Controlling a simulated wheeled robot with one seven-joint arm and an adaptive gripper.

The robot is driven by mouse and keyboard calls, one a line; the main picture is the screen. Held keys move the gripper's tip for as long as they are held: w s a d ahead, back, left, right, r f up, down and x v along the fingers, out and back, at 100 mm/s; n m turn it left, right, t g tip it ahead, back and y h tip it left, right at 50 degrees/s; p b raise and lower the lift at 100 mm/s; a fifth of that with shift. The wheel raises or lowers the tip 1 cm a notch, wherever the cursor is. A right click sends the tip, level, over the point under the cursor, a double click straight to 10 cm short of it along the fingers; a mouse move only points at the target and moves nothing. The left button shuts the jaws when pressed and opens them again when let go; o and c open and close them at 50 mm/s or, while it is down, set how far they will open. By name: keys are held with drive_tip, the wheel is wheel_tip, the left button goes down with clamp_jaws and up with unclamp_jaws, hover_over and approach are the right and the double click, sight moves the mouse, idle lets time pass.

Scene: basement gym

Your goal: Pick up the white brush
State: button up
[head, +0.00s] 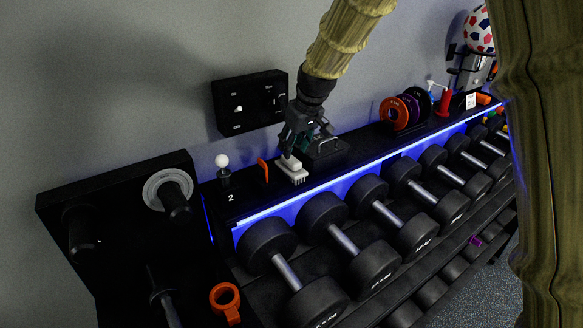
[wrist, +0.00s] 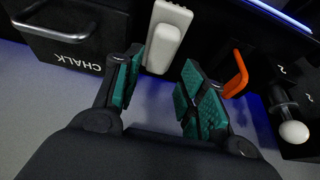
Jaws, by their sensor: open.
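The white brush (head: 292,168) lies on the black top shelf of the dumbbell rack, bristles down, in the head view. In the wrist view the white brush (wrist: 166,37) is just beyond the fingertips, nearer the left finger. My gripper (head: 292,150) is right above the brush, reaching down from the upper right. In the wrist view my gripper (wrist: 158,82) is open, its teal pads apart, with the end of the brush at the mouth between them. Whether a finger touches the brush cannot be told.
A black chalk box (wrist: 65,35) stands close on one side of the brush, and an orange clip (wrist: 237,75) on the other. A white-knobbed post (head: 222,162) stands farther left. Dumbbells (head: 345,240) fill the rack below. A switch box (head: 248,102) is on the wall behind.

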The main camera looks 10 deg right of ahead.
sight(292, 158)
drive_tip(key=shift+s+d+p+x, duration=0.1)
drive_tip(key=shift+p+x, duration=0.4)
drive_tip(key=shift+x, duration=0.75)
drive_tip(key=shift+s+d+p+x, duration=0.15)
drive_tip(key=shift+p+x, duration=0.35)
drive_tip(key=shift+x, duration=0.7)
drive_tip(key=shift+f, duration=0.15)
drive_tip(key=shift+w, duration=0.1)
clamp_jaws()
drive_tip(key=shift+r+b, duration=0.6)
drive_tip(key=shift+r, duration=0.35)
drive_tip(key=shift+b+v, duration=0.4)
drive_tip(key=shift+v, duration=0.45)
drive_tip(key=s+d+r+b, duration=0.1)
drive_tip(key=s+b, duration=0.3)
drive_tip(key=s, duration=1.1)
drive_tip(key=shift+d+r, duration=0.3)
drive_tip(key=shift+d, duration=0.25)
drive_tip(key=shift+s, duration=0.1)
